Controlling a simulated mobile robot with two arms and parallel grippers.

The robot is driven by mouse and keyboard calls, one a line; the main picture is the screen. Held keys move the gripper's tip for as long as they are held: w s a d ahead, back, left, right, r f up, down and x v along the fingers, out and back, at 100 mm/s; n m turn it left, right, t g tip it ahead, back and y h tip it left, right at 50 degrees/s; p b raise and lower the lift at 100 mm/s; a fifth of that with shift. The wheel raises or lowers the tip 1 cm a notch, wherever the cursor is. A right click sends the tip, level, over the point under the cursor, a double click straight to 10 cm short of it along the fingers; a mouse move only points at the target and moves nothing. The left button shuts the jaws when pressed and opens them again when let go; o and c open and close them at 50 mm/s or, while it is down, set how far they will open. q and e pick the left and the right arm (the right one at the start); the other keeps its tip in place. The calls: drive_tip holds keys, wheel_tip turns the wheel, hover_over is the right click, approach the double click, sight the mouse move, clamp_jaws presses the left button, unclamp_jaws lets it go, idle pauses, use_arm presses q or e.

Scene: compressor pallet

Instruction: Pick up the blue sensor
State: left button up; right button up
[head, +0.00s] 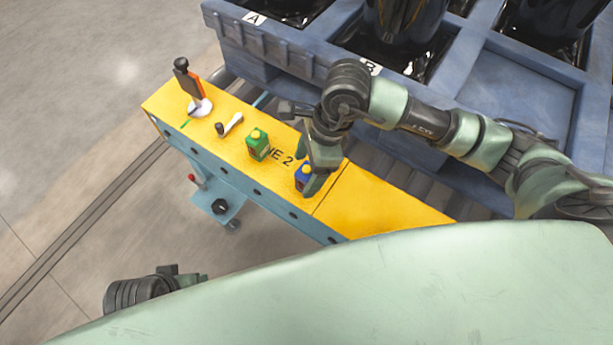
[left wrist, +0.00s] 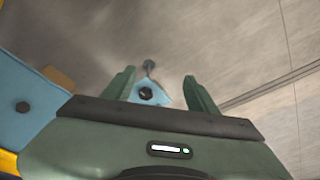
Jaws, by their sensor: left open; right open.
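The blue sensor (head: 303,178) is a small blue block with a yellow top. It stands on the yellow bench top (head: 375,205) near the front edge, in the head view. My right gripper (head: 308,170) is open right at the blue sensor, with its fingers around or beside it; the arm hides part of it, and I cannot tell whether they touch. My left gripper (left wrist: 160,85) is open and empty in the left wrist view, pointing at the floor and a blue bracket (left wrist: 148,93).
A green block with a yellow top (head: 258,145) stands left of the blue sensor. A small white and dark part (head: 229,125) and an orange and black tool (head: 190,85) are farther left. A blue compartment pallet (head: 270,50) lies behind the bench.

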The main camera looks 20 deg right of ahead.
drive_tip(key=shift+c, duration=0.3)
drive_tip(key=c, duration=1.5)
drive_tip(key=shift+r, duration=0.1)
